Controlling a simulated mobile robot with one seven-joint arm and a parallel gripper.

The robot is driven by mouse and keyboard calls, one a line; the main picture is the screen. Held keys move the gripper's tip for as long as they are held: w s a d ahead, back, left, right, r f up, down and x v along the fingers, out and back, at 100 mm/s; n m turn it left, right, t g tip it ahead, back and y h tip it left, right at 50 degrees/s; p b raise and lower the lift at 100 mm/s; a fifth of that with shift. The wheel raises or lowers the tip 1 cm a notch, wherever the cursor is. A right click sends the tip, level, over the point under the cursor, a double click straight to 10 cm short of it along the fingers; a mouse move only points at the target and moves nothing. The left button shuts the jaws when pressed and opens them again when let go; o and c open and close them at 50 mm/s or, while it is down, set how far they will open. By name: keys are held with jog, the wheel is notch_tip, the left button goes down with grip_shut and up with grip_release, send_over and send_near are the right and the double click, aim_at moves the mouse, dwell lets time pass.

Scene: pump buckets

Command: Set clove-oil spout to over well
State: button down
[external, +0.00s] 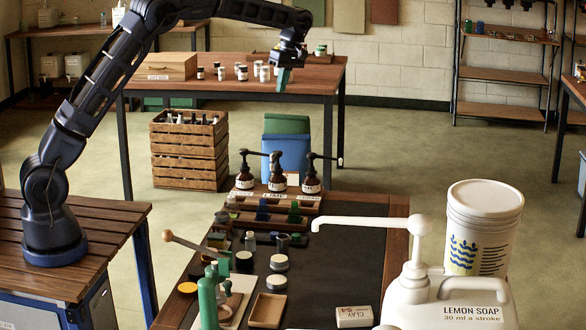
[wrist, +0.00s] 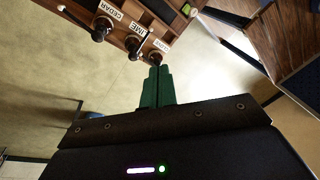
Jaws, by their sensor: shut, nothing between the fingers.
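Three dark pump bottles stand in a row at the far end of the dark-topped table in the external view. The lime bottle (external: 277,181) is in the middle and the cedar bottle (external: 311,184) at right. A wooden rack (external: 235,205) in front holds small coloured pieces; I cannot tell which part is the well. My gripper (external: 284,82) is shut and empty, raised beyond the bottles.
A white lemon-soap pump (external: 420,285) and a white bucket (external: 486,225) stand at the near right. Jars, a green bottle (external: 208,300) and a tray (external: 267,310) crowd the table's left side. A crate (external: 188,150) and a blue bin (external: 286,140) stand behind.

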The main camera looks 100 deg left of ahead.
jog(key=s+a+f+n+g, duration=0.1)
jog(key=s+a+f+n, duration=0.1)
jog(key=a+f, duration=0.3)
jog(key=s+a+f+n, duration=0.1)
jog(key=a+f+n, duration=0.2)
jog(key=a+f, duration=0.3)
jog(key=shift+s+a+n+g+h, duration=0.3)
jog(key=shift+s+a+g+h, duration=0.1)
jog(key=shift+a, duration=0.75)
jog(key=d+x, duration=0.1)
jog(key=x, duration=1.2)
jog(key=shift+w+d+f, duration=0.25)
jog(key=shift+d+f, duration=0.05)
jog(key=shift+d, duration=0.05)
